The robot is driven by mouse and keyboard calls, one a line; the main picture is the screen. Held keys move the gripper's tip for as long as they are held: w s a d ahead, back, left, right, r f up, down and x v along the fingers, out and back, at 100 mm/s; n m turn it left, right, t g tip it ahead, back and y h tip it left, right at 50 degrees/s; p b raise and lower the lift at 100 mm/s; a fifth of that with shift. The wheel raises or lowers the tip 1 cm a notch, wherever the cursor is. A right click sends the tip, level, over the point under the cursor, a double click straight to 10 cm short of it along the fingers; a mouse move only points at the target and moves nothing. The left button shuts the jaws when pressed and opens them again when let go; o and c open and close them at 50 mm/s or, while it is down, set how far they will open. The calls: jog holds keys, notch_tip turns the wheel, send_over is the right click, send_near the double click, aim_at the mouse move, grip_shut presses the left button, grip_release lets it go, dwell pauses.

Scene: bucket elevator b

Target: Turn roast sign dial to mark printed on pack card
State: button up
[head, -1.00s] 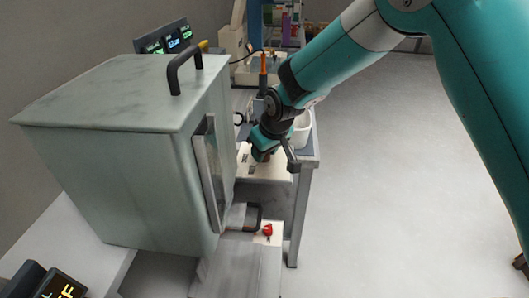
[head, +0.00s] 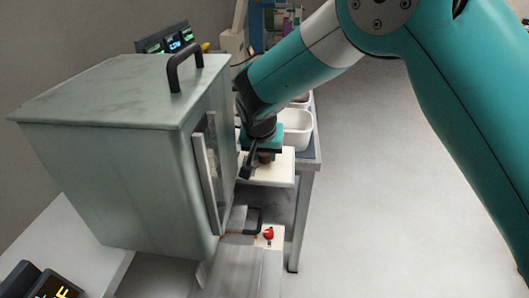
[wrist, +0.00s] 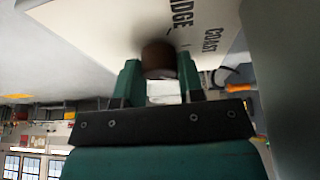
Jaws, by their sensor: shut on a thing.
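The roast sign (head: 272,175) is a cream board beyond the grey-green cabinet in the head view. In the wrist view the sign (wrist: 100,32) carries dark printed words; "COAST" and part of another, ending "IDGE", can be read. The dial (wrist: 159,60) is a short brown round knob on the board. It also shows in the head view (head: 265,157), partly covered by my gripper. My gripper (wrist: 158,72) is shut on the dial, with one green finger on each side. The dial's pointer cannot be made out, and I cannot identify a pack card.
The large cabinet (head: 110,100) with a black top handle stands close left of my gripper. White bins (head: 296,128) stand behind the sign. A red knob (head: 268,233) sits on a cream block below. Lit displays (head: 172,40) stand at the back. The floor on the right is clear.

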jog(key=shift+m, duration=0.5)
jog(key=o, duration=0.9)
jog(key=shift+r, duration=0.1)
notch_tip(320, 180, up, 20)
jog(key=shift+b, duration=0.3)
